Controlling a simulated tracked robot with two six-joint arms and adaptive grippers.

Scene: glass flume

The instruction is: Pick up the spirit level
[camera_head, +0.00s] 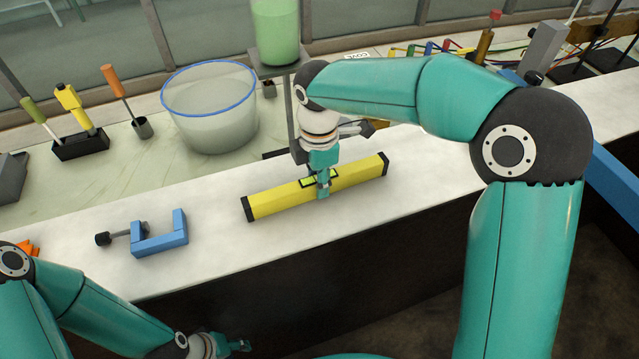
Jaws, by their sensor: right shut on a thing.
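The yellow spirit level (277,203) with black end caps lies along the white bench top, slanting up to the right. A green vial window shows near its middle. My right gripper (323,188) points down onto the middle of the level and is shut on it. The fingers hide a small part of the level. I cannot tell whether the level is lifted off the surface. My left gripper (238,345) is low in the picture, in front of the bench and away from the level. Its fingers are too small and dark to tell open from shut.
A blue clamp (160,240) lies on the bench left of the level. A clear bucket with a blue rim (211,125) stands behind it. A green-filled vessel (275,35) is on a stand behind my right gripper. Screwdriver-like tools in holders (79,145) stand at the left.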

